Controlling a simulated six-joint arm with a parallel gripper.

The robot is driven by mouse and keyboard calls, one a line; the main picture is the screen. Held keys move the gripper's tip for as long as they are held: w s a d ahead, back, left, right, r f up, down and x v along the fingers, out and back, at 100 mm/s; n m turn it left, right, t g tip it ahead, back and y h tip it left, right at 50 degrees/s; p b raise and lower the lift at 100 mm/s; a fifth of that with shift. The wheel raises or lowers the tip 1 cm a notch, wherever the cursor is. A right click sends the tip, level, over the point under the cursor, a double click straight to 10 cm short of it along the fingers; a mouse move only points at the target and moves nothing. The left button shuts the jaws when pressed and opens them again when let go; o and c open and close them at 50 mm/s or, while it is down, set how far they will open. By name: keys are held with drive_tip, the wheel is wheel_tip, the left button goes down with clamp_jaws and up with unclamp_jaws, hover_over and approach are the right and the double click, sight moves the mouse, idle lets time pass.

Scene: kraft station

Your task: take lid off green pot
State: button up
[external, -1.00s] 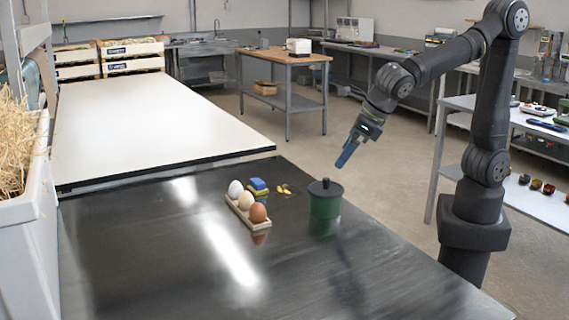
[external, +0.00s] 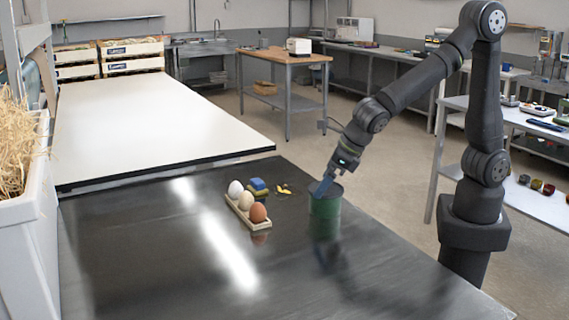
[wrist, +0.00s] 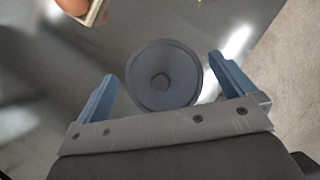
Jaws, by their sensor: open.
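The green pot (external: 325,207) stands upright on the dark metal table. In the wrist view my gripper (wrist: 164,75) is open, with one blue finger on each side of the lid. Nothing is between the fingers except the lid seen below; I cannot tell whether they touch it.
A wooden holder (external: 240,213) with several eggs stands left of the pot. A blue and yellow sponge (external: 258,188) and small yellow pieces (external: 284,189) lie behind. The table's front left is clear. A straw-filled crate (external: 22,215) stands at the left edge.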

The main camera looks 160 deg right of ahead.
drive_tip(key=c, duration=0.8)
drive_tip(key=shift+o, duration=0.2)
